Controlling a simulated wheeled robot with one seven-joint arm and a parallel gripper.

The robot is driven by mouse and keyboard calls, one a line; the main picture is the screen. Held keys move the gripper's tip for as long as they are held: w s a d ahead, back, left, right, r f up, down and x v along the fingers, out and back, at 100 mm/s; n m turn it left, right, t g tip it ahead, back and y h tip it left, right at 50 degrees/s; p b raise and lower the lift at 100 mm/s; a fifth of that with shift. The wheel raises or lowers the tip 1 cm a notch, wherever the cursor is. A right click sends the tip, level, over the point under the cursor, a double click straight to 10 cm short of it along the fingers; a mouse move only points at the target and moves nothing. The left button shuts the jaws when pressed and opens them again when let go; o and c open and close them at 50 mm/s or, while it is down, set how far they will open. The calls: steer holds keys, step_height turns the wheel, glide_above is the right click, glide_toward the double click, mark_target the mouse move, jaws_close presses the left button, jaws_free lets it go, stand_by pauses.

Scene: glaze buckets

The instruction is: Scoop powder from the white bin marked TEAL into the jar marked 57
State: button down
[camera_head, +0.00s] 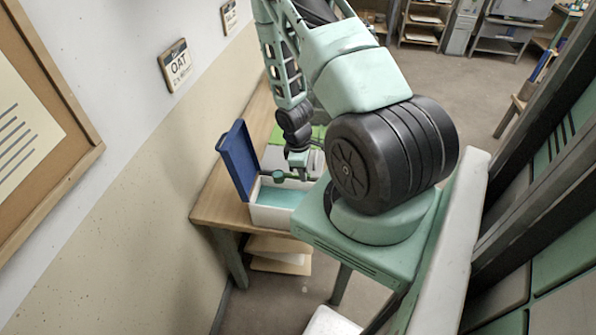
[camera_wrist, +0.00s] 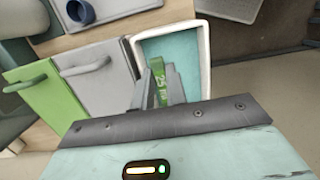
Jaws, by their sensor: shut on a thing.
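The white bin (camera_head: 272,216) stands on the wooden table with its blue lid (camera_head: 239,158) swung open and teal powder (camera_head: 283,197) inside. Its white rim (camera_wrist: 139,45) and powder (camera_wrist: 186,45) also show in the wrist view. No TEAL marking is readable. My gripper (camera_head: 297,168) is over the bin, shut on a green scoop (camera_head: 279,176); its green handle (camera_wrist: 159,84) shows between the fingers, with small unclear lettering. I cannot tell whether the scoop touches the powder or holds any. A dark blue cup-like jar (camera_wrist: 81,12) sits on a grey tray; its marking is not visible.
Beside the white bin stand a closed grey-lidded bin (camera_wrist: 98,88) and a closed green-lidded bin (camera_wrist: 45,110), both with handles. The wall with an OAT sign (camera_head: 176,65) runs along the table's left side. The wooden table (camera_head: 215,200) has a narrow bare strip there.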

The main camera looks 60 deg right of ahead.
steer(key=shift+s+d+r+t+y+p, duration=0.2)
steer(key=shift+s+r+t+p, duration=0.15)
steer(key=shift+s, duration=0.2)
steer(key=shift+s+d+r+t+y+p, duration=0.15)
steer(key=shift+s+d+r+t, duration=0.1)
steer(key=shift+s+r, duration=0.25)
steer(key=shift+f, duration=0.1)
steer(key=shift+s, duration=0.15)
